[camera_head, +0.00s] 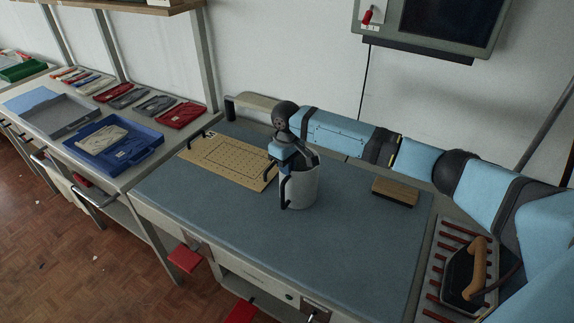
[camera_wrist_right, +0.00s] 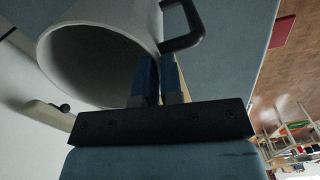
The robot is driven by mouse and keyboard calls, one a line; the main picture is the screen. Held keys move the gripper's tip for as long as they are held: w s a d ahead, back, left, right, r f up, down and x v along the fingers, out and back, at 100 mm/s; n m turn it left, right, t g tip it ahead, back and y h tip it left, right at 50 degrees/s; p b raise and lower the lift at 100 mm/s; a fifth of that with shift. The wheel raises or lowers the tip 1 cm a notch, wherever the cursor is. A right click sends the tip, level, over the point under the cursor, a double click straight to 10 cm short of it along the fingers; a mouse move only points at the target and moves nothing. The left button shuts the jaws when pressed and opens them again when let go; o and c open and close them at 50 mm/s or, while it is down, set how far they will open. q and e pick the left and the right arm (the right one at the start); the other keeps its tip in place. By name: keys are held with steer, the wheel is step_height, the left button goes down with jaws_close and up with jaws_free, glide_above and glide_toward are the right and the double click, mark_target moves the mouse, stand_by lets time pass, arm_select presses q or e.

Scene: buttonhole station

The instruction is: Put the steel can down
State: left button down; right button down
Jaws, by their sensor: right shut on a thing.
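The steel can (camera_head: 300,190) is a pale grey open vessel with a black handle, over the middle of the blue-grey mat (camera_head: 220,230). It looks upright; I cannot tell whether its base touches the mat. My right gripper (camera_head: 291,160) comes down from above and is shut on the can at its rim, near the handle. In the right wrist view the fingers (camera_wrist_right: 161,85) meet the can wall beside the black handle, and the can's open mouth (camera_wrist_right: 95,60) faces the camera. My left gripper is not in view.
A perforated tan board (camera_head: 225,162) lies left of the can, and a wooden block (camera_head: 396,192) lies to its right. An iron (camera_head: 468,272) rests on a red-barred rack at the right. A blue tray (camera_head: 140,152) stands on the left table. The mat's front is clear.

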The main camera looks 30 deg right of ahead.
steer(key=shift+f, duration=0.1)
steer(key=c, duration=1.3)
jaws_free()
steer(key=shift+o, duration=0.2)
